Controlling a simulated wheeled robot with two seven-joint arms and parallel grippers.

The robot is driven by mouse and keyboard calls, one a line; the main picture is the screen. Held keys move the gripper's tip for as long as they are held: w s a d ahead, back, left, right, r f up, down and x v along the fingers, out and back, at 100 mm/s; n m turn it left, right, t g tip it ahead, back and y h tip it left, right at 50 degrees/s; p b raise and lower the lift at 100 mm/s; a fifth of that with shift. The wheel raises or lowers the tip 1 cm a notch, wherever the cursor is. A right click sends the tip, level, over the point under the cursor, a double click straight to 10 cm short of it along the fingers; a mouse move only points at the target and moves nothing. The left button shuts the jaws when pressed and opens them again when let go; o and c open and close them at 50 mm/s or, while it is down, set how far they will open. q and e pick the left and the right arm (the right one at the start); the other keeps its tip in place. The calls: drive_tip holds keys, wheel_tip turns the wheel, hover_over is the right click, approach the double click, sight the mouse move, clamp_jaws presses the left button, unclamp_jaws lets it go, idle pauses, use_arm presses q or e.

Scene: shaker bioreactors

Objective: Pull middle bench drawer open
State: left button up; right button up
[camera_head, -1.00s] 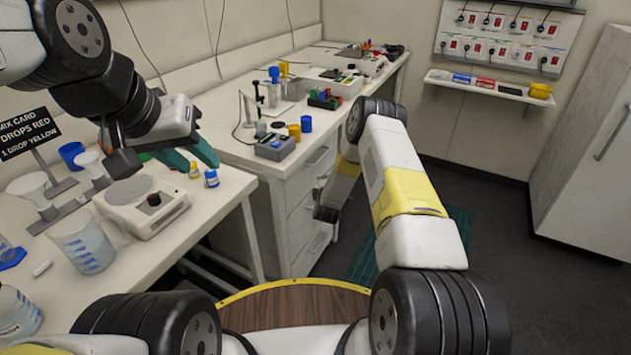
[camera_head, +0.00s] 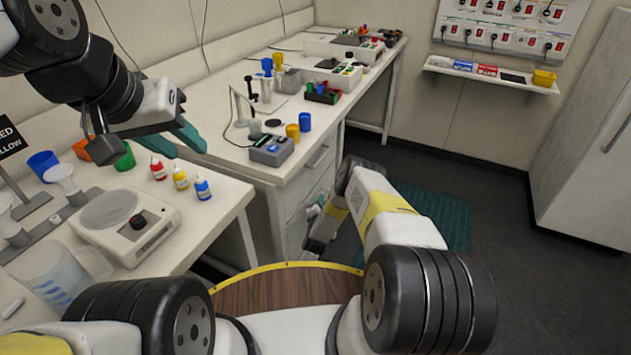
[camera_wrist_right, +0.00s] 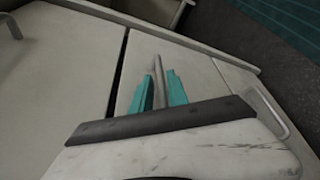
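The white bench drawer unit (camera_head: 296,215) stands under the far bench, with its drawer fronts partly hidden by my right arm. In the right wrist view, the middle drawer front (camera_wrist_right: 200,72) has a grey bar handle (camera_wrist_right: 158,68). My right gripper (camera_wrist_right: 163,76) has its teal fingers on either side of this bar. Slim gaps seem to remain, and firm contact cannot be made out. In the head view my right gripper (camera_head: 314,212) is small, low against the drawer fronts. My left gripper (camera_head: 188,150) is open and empty above the near bench.
Neighbouring fronts show handles at left (camera_wrist_right: 12,26) and right (camera_wrist_right: 270,112). The near bench holds a scale (camera_head: 125,225), dropper bottles (camera_head: 180,177) and a beaker (camera_head: 55,275). A green mat (camera_head: 440,215) lies on the floor. A tall white cabinet (camera_head: 590,150) stands right.

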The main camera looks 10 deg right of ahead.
drive_tip(key=shift+x, duration=0.95)
drive_tip(key=shift+c, duration=0.2)
clamp_jaws()
idle(0.6)
